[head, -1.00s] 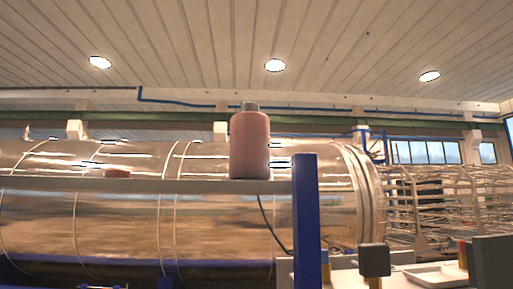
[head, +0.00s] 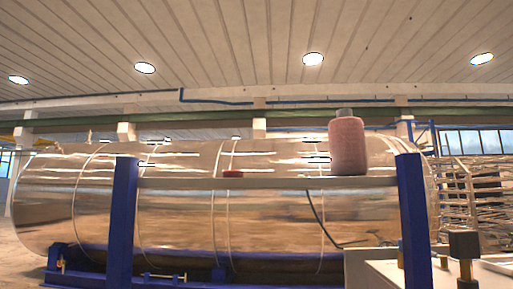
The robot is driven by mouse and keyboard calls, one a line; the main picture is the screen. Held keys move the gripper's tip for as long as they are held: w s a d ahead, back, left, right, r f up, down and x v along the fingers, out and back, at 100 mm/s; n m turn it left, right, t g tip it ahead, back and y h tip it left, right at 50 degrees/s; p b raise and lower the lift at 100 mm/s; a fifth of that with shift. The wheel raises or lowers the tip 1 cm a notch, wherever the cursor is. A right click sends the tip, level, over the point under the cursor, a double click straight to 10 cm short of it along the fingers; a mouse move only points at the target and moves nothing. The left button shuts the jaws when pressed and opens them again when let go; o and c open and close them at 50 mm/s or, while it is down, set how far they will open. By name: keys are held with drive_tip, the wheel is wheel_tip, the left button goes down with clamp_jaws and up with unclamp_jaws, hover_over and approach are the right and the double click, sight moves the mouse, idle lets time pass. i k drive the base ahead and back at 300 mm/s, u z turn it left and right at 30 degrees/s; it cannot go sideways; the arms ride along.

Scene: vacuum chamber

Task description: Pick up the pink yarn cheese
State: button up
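The pink yarn cheese (head: 347,147) is an upright, dull pink cylinder with rounded shoulders and a short grey stub on top. It stands near the right end of a narrow, light-coloured shelf (head: 275,184), just left of the right blue post. Nothing touches it from the sides. My gripper is not in this view.
Blue posts, left (head: 123,222) and right (head: 414,222), hold the shelf. A large shiny tank (head: 70,200) lies behind. A black block on a stem (head: 464,245) and a pale bench surface (head: 372,268) are at lower right.

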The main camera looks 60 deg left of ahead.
sight(348, 153)
drive_tip(key=u, duration=1.65)
